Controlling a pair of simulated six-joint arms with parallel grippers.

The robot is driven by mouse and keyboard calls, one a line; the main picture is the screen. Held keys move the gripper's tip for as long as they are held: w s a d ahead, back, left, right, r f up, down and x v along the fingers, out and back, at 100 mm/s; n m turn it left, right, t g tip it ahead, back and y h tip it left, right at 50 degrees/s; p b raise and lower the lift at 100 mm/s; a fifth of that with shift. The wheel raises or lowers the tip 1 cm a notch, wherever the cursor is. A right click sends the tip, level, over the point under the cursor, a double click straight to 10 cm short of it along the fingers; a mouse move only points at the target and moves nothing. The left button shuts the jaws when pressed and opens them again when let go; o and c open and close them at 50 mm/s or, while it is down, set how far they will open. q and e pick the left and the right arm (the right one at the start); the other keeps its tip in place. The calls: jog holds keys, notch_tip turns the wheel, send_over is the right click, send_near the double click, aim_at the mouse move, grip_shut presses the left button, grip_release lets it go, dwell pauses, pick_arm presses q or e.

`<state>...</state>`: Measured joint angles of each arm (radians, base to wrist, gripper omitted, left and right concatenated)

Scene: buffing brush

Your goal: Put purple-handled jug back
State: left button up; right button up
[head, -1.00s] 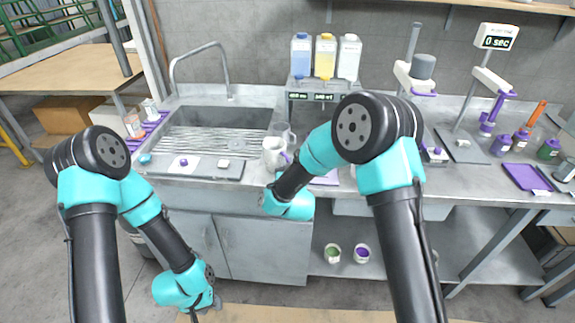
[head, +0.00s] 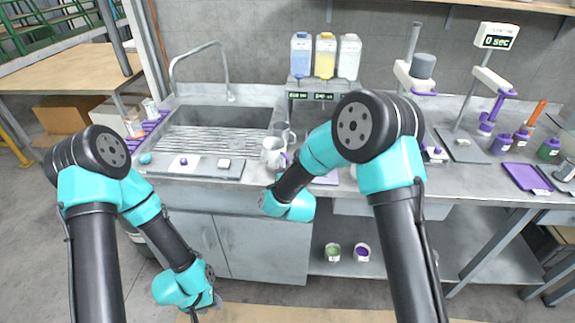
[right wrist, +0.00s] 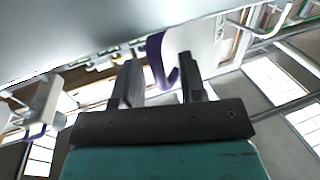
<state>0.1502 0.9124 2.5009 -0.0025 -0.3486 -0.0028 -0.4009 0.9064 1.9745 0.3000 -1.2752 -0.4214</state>
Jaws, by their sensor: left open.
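A white jug (head: 272,152) with a purple handle stands on the counter at the front right of the sink in the head view. In the right wrist view the pale jug body (right wrist: 200,42) is beyond the fingers, with its purple handle (right wrist: 156,62) showing between them. My right gripper (right wrist: 158,60) is open, its two fingers apart on either side of the handle; I see no contact. In the head view my right arm hides this gripper. My left gripper (head: 215,304) is low at the front left, open, away from the jug and partly hidden by its wrist.
A greyish jug (head: 281,130) stands just behind the white one. A grey board (head: 215,170) lies along the sink's front edge. The sink (head: 215,130) has a ribbed floor. Dispenser bottles (head: 325,56) stand behind, and a purple tray (head: 525,177) lies far right.

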jog(key=s+d, duration=0.1)
jog(key=s, duration=1)
jog(key=shift+s+d, duration=0.15)
jog(key=shift+d, duration=0.05)
jog(key=s+d+f+m+g, duration=0.1)
jog(key=s+d+f+g, duration=0.25)
jog(key=d+f, duration=0.4)
jog(key=s+d+f+g, duration=0.3)
jog(key=d+f+g, duration=0.15)
jog(key=f, duration=0.65)
jog(key=s+d+f+m+g+y, duration=0.1)
jog(key=s+d+f+g, duration=0.2)
jog(key=s, duration=0.5)
jog(key=s+d+f+m+g, duration=0.1)
jog(key=s+d+f+g, duration=0.2)
jog(key=s+f+g, duration=0.2)
jog(key=s+g, duration=0.1)
jog(key=s, duration=0.2)
jog(key=shift+d+f+y, duration=0.2)
jog(key=shift+f+y, duration=0.05)
jog(key=shift+y, duration=0.15)
jog(key=shift+w, duration=0.1)
